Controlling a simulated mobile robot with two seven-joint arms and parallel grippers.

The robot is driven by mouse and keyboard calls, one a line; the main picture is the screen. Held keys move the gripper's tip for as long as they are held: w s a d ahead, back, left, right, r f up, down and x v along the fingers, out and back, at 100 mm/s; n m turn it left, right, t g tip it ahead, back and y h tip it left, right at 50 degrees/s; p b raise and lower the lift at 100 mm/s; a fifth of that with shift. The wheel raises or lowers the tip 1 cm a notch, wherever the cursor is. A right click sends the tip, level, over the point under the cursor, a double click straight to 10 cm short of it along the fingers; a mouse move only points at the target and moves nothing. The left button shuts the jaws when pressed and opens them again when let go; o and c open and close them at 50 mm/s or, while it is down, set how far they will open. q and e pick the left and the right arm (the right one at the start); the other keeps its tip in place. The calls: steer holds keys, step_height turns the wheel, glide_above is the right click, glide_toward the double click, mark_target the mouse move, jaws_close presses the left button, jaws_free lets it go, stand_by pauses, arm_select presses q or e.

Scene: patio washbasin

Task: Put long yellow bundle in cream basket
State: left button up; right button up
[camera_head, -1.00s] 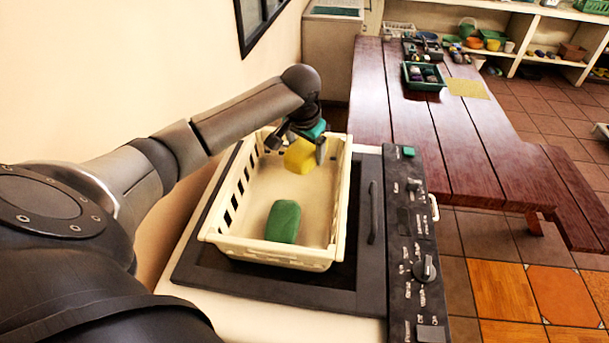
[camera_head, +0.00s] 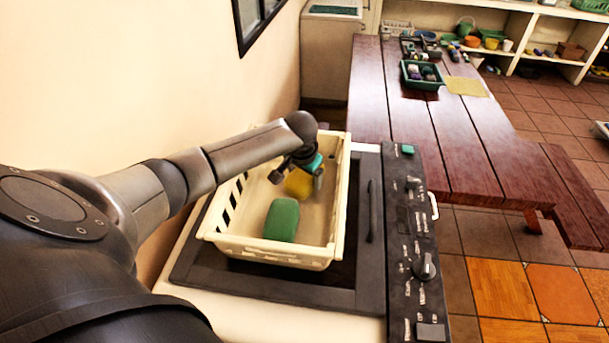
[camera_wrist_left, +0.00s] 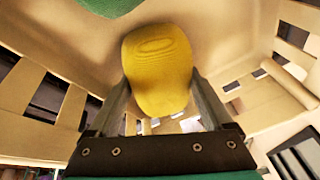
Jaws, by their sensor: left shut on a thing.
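The long yellow bundle (camera_head: 298,184) is held low inside the cream basket (camera_head: 274,250), towards its far end. My left gripper (camera_head: 304,177) is shut on it. In the left wrist view the yellow bundle (camera_wrist_left: 157,68) sits between the two fingers (camera_wrist_left: 160,100), with the basket walls around it. I cannot tell whether the bundle touches the basket floor. A green bundle (camera_head: 282,220) lies in the near part of the basket, and its edge shows in the left wrist view (camera_wrist_left: 110,5). My right gripper is not in view.
The basket stands on a dark-topped appliance with a control panel (camera_head: 414,240) on its right. A wooden table (camera_head: 440,130) behind holds a green tray (camera_head: 422,84) of small things. A wall is close on the left.

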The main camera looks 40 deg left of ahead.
arm_select(q)
steer(key=o, duration=1.5)
steer(key=shift+f, duration=0.15)
steer(key=p+v, duration=0.1)
steer(key=v, duration=1.1)
